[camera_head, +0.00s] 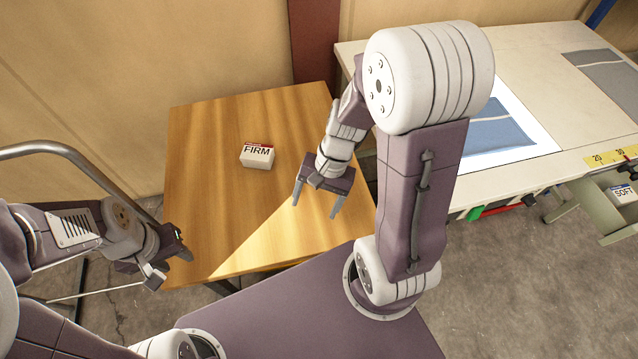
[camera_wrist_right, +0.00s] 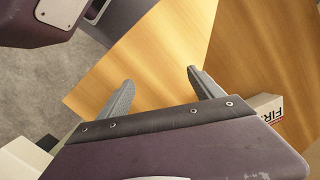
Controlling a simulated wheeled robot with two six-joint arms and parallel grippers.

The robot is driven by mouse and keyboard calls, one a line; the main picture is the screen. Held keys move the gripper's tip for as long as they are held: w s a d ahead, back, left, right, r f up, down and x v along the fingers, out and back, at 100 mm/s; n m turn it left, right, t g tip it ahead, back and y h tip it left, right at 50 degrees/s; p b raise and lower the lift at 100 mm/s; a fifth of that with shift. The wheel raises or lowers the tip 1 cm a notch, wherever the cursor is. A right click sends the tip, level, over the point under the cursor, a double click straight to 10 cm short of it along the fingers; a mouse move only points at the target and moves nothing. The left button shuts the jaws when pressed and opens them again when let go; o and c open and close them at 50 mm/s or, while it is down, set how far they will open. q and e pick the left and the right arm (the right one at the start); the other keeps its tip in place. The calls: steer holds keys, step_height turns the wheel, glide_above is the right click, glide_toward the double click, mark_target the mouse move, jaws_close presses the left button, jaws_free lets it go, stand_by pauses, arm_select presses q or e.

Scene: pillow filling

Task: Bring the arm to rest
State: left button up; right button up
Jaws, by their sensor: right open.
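My right gripper (camera_head: 315,208) is open and empty above the right part of the wooden table (camera_head: 215,205). Its two spread fingers (camera_wrist_right: 158,92) show in the right wrist view, with bare wood between and beyond them. My left gripper (camera_head: 168,262) hangs at the table's front left corner. Its fingers are seen at a poor angle, so I cannot tell whether they are open or shut. A white block labelled FIRM (camera_head: 257,156) sits on the table, left of my right gripper and apart from it. Part of it shows at the right in the right wrist view (camera_wrist_right: 264,104).
A pale workbench (camera_head: 400,62) stands at the right with a blue fabric piece (camera_head: 492,134) on a white sheet and a grey piece (camera_head: 606,72) farther right. A block labelled SOFT (camera_head: 622,193) is at the far right. A bent metal rail (camera_head: 70,149) is at the left.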

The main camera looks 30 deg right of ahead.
steer(key=n+h, duration=0.1)
steer(key=n, duration=0.1)
steer(key=d+n+t+h, duration=0.1)
steer(key=n, duration=0.1)
steer(key=d+r+n, duration=0.1)
steer(key=n, duration=0.1)
steer(key=shift+s+n+h, duration=0.2)
steer(key=shift+n+h, duration=0.1)
steer(key=shift+h, duration=0.1)
steer(key=shift+w+d+n+t, duration=0.2)
steer(key=shift+w+n+t, duration=0.15)
steer(key=shift+n, duration=0.25)
steer(key=shift+r, duration=0.1)
